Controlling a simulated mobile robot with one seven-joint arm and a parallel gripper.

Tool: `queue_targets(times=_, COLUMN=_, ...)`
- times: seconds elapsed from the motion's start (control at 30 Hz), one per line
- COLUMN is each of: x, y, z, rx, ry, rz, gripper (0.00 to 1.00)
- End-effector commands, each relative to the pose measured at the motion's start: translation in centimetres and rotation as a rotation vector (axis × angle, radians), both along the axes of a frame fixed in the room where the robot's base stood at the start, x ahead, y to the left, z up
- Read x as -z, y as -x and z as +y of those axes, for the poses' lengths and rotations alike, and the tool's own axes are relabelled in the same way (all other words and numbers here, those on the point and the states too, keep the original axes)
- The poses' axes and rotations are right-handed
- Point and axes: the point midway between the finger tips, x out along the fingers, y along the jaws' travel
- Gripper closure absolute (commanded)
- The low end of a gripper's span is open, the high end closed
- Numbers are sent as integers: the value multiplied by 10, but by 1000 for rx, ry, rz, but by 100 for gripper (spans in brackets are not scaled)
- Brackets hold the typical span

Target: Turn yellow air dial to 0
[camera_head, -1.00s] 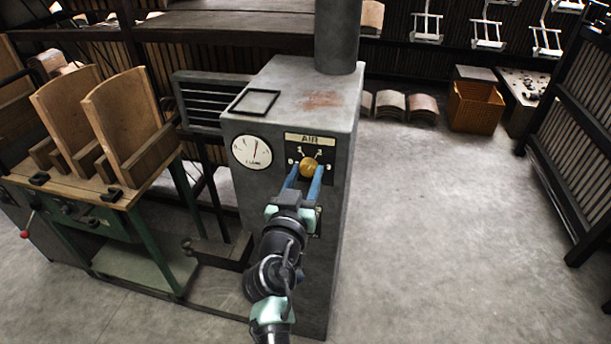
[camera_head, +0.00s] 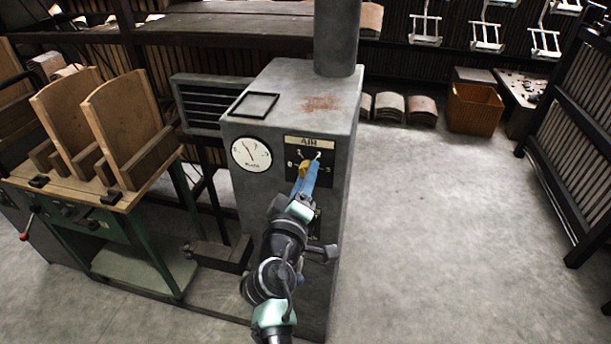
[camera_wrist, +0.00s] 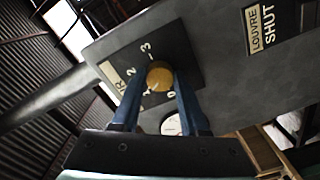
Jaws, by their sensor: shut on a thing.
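The yellow air dial (camera_head: 303,169) sits on a black panel (camera_head: 323,170) under an "AIR" label on the front of the grey cabinet (camera_head: 300,95). The panel carries numbers, with 0 at its left and 3 at its right. My gripper (camera_head: 307,178) is shut on the dial, its blue fingers rolled over and partly hiding it. In the wrist view the round dial (camera_wrist: 159,76) sits between the two fingers (camera_wrist: 160,90). I cannot tell exactly which number the dial points at. The round white gauge (camera_head: 251,154) beside the panel has its needle up and left.
A "LOUVRE SHUT" label (camera_wrist: 262,28) shows in the wrist view. A green-framed bench (camera_head: 115,200) with wooden forms stands left of the cabinet. An orange crate (camera_head: 474,108) stands at the back right. The floor right of the cabinet is clear.

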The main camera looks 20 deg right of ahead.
Motion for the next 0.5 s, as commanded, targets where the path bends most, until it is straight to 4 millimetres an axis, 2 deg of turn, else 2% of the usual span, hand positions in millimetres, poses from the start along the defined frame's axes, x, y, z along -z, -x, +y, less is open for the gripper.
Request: queue_targets(times=0.5, x=-3, y=0, z=0, rx=0, ry=408, rz=275, gripper=100)
